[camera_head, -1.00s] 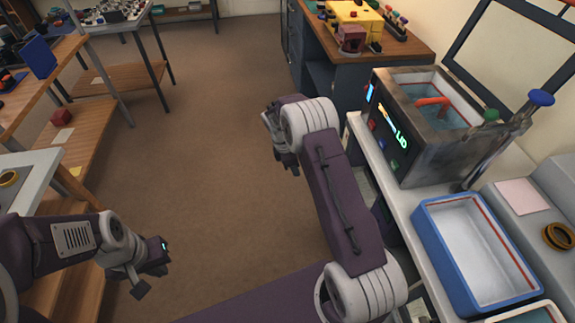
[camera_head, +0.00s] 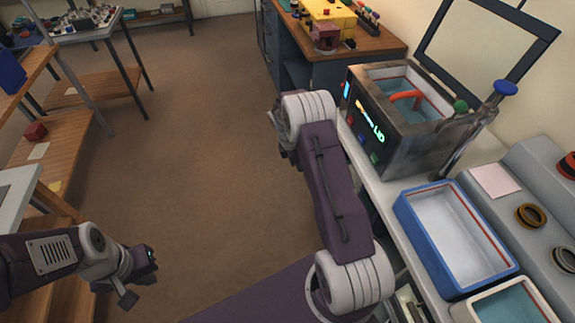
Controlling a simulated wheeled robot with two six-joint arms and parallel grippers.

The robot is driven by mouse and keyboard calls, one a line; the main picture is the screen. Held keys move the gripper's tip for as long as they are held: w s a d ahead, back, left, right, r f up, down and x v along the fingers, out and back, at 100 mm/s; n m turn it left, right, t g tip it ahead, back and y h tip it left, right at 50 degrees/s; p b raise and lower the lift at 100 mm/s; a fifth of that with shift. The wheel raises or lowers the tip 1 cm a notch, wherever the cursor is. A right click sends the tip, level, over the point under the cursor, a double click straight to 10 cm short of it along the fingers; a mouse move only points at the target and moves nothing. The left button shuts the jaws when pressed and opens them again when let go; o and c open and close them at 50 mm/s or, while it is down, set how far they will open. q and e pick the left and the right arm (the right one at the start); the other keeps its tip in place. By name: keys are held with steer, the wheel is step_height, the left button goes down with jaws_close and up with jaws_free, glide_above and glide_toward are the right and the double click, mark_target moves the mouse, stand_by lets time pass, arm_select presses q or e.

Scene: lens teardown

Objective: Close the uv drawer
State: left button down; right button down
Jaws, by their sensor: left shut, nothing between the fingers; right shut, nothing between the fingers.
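I cannot make out a drawer marked as the uv drawer. A worn metal tank (camera_head: 408,150) with lit coloured signs on its front stands on the right-hand counter. Below the counter's edge, partly behind my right arm, is a pale shape (camera_head: 408,300) that I cannot identify. My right gripper (camera_head: 286,152) is mostly hidden behind its wrist, left of the counter and apart from it; it is shut and empty. My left gripper (camera_head: 140,277) is over the floor at the lower left, shut and empty, far from the counter.
A blue-rimmed tray (camera_head: 408,222) and a teal-bottomed tray (camera_head: 505,305) sit on the counter (camera_head: 385,190). Levers with blue (camera_head: 506,88) and green (camera_head: 460,106) knobs rise beside the tank. A wooden-topped cabinet (camera_head: 375,42) stands behind. Wooden shelves (camera_head: 75,140) line the left; the brown floor between is clear.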

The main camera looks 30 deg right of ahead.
steer(key=s+d+p, duration=0.2)
steer(key=s+d, duration=0.1)
steer(key=d, duration=1)
steer(key=shift+p, duration=0.35)
steer(key=shift+d+r, duration=0.1)
steer(key=a+r, duration=0.2)
steer(key=r, duration=0.1)
steer(key=w+a+r+p, duration=0.1)
steer(key=a+r, duration=0.1)
steer(key=r, duration=0.1)
steer(key=a+r, duration=0.2)
steer(key=r, duration=0.1)
steer(key=shift+w+a+r+p, duration=0.1)
steer(key=shift+w+a+p, duration=0.1)
steer(key=shift+a+p, duration=0.1)
steer(key=shift+a+r, duration=0.1)
steer(key=shift+r, duration=0.05)
